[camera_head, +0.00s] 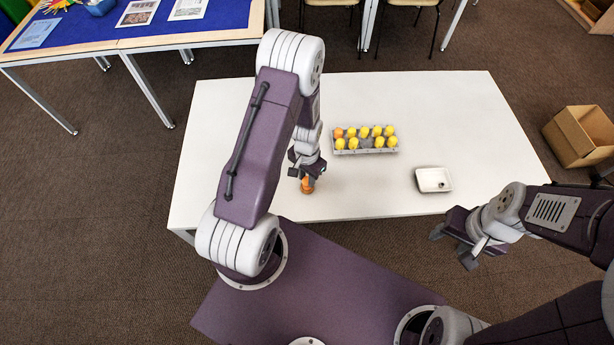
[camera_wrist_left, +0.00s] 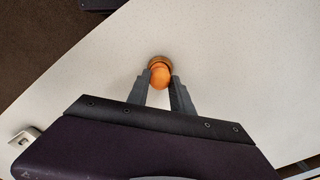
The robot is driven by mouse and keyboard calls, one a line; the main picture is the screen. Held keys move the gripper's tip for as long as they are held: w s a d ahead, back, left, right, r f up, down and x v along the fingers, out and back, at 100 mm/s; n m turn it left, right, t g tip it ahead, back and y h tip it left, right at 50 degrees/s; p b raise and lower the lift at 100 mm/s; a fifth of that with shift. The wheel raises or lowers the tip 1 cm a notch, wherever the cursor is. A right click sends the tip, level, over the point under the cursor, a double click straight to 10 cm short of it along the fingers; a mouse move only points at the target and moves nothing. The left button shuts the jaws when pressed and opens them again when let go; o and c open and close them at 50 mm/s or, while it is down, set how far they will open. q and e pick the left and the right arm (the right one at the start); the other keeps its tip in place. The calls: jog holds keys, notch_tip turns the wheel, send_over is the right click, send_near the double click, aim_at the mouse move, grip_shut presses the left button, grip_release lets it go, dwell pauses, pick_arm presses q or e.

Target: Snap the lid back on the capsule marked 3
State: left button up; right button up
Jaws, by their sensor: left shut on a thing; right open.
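My left gripper (camera_head: 308,176) is shut on an orange capsule part (camera_head: 307,187) low over the white table, left of the carton. In the left wrist view the orange part (camera_wrist_left: 160,77) sits between the fingertips of my left gripper (camera_wrist_left: 160,84), with a brownish round rim around its far side. I cannot tell whether it touches the table or which piece it is. No number is readable. My right gripper (camera_head: 453,249) is open and empty off the table's front edge.
A small white tray (camera_head: 421,184) with a small dark thing (camera_head: 441,184) in it stands right of the carton on the white table (camera_head: 230,130). A cardboard box (camera_head: 566,140) stands on the floor at the right. The table's left part and right end are clear.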

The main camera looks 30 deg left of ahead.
pick_arm(q)
jog(key=shift+f, duration=0.1)
dwell(0.5)
jog(key=shift+f, duration=0.35)
jog(key=shift+f+b, duration=0.15)
jog(key=shift+b, duration=0.15)
dwell(0.4)
jog(key=o, duration=0.9)
notch_tip(320, 180, up, 9)
jog(key=shift+r, duration=0.1)
